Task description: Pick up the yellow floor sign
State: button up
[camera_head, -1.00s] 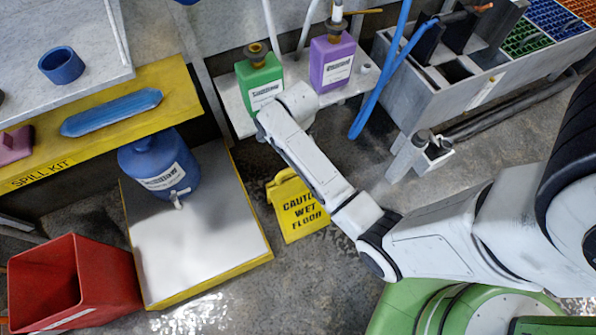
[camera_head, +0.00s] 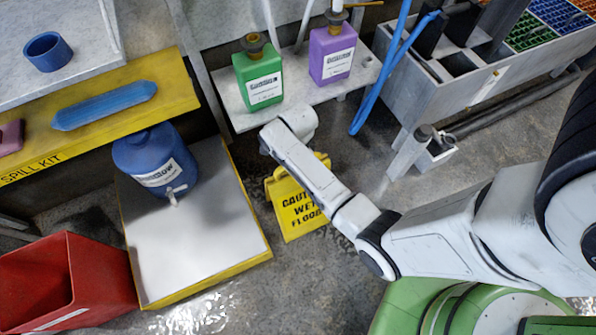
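The yellow floor sign (camera_head: 294,208) reads "CAUTION WET FLOOR" and stands on the wet concrete floor near the middle of the picture, right of the white tray. Its top right part and some lettering are hidden behind my white forearm. The end of my arm is above the sign's top, in front of the shelf with the bottles. My gripper's fingers do not show; they seem hidden beneath the arm's end. Nothing is visibly held, and contact with the sign cannot be seen.
A green bottle (camera_head: 260,80) and a purple bottle (camera_head: 332,52) stand on a low shelf behind the arm. A yellow-rimmed tray (camera_head: 195,245) holds a blue jug (camera_head: 155,165). A red bin (camera_head: 70,280) is at lower left. A blue hose (camera_head: 385,75) hangs at right.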

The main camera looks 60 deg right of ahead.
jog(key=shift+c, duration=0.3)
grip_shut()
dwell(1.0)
